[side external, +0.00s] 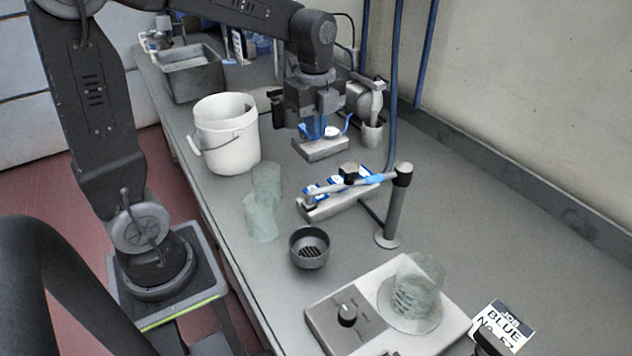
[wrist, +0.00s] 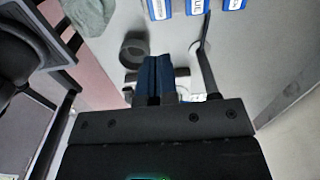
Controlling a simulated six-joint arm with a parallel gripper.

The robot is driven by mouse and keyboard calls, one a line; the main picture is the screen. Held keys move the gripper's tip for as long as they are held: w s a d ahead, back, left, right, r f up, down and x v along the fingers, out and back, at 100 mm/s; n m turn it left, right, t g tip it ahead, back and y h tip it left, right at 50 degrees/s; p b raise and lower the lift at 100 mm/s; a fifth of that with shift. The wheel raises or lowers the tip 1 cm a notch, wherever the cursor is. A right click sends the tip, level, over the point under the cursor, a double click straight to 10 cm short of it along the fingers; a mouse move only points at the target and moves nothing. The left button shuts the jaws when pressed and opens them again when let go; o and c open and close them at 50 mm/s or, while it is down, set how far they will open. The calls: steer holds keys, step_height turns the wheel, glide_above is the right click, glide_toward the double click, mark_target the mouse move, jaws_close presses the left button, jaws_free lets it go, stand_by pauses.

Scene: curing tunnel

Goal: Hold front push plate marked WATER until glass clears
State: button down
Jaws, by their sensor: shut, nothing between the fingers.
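My gripper (side external: 316,130) is shut and empty, with blue fingertips that also show in the wrist view (wrist: 160,76). It hangs over or just behind a small grey block (side external: 322,150) with a white round top and blue levers; whether it touches cannot be told. A second grey block (side external: 340,205) nearer the camera carries several blue-and-white plates (side external: 340,180). Blue labelled plates (wrist: 197,6) also show at the top of the wrist view. I cannot read WATER on any plate. A greenish translucent glass (side external: 418,280) stands on the round plate of a white device.
A pole with a side arm (side external: 392,215) stands beside the plates. A dark round cup with a grille (side external: 309,248), more greenish glass (side external: 262,210) and a white bucket (side external: 226,135) stand to the left. The right bench is clear.

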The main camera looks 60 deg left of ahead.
steer(key=shift+w+a+f, duration=0.1)
stand_by(0.3)
step_height(320, 180, down, 14)
stand_by(0.6)
steer(key=shift+f, duration=1.3)
steer(key=shift+s, duration=0.2)
stand_by(1.3)
stand_by(0.3)
step_height(320, 180, up, 15)
steer(key=shift+w, duration=0.35)
